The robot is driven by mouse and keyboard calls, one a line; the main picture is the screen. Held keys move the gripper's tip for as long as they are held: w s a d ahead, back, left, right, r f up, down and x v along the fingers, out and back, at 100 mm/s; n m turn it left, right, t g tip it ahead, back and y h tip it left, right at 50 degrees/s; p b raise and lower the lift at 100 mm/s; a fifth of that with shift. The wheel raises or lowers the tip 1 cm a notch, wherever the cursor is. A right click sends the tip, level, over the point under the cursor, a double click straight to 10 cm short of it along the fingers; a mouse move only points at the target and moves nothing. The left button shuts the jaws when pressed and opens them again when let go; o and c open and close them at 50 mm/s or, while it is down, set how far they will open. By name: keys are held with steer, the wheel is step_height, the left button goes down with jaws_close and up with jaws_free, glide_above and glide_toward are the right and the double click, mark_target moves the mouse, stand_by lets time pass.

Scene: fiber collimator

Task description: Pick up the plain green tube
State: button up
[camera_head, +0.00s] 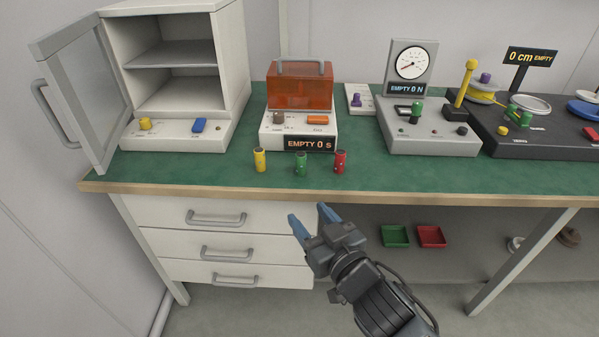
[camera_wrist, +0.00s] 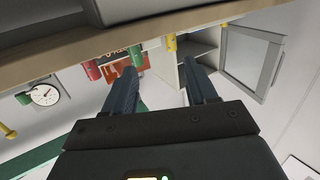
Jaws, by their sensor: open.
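The green tube (camera_head: 300,164), with a dark top, stands upright on the green bench top between a yellow tube (camera_head: 260,160) and a red tube (camera_head: 340,161). In the wrist view the green tube (camera_wrist: 136,56) shows upside down, near the tip of one finger. My gripper (camera_head: 308,214) is open and empty, in front of the bench's front edge and below the tubes in the head view. Its two blue fingers point up toward the bench, apart from every tube. In the wrist view nothing is between the fingers (camera_wrist: 160,70).
Behind the tubes stands a timer box (camera_head: 298,129) with an orange cover. An open-door cabinet (camera_head: 130,120) is at left, a force gauge device (camera_head: 430,135) and black device (camera_head: 545,145) at right. Drawers (camera_head: 225,235) and red and green trays (camera_head: 431,237) are below the bench top.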

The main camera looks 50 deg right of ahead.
mark_target(298, 154)
steer(key=w+d+h, duration=0.1)
steer(key=w+d, duration=0.2)
steer(key=w+d+r+m+h, duration=0.1)
steer(key=w+d, duration=0.1)
steer(key=d, duration=0.1)
steer(key=w+d+r+m, duration=0.1)
steer(key=w+d, duration=0.2)
steer(key=shift+w+r+h+b, duration=0.2)
steer(key=shift+w+h+b, duration=0.15)
steer(key=shift+h, duration=0.05)
steer(key=p+x, duration=0.1)
steer(key=x, duration=0.4)
steer(key=shift+w+d+p, duration=0.2)
steer(key=shift+w+p, duration=0.1)
steer(key=c, duration=1.1)
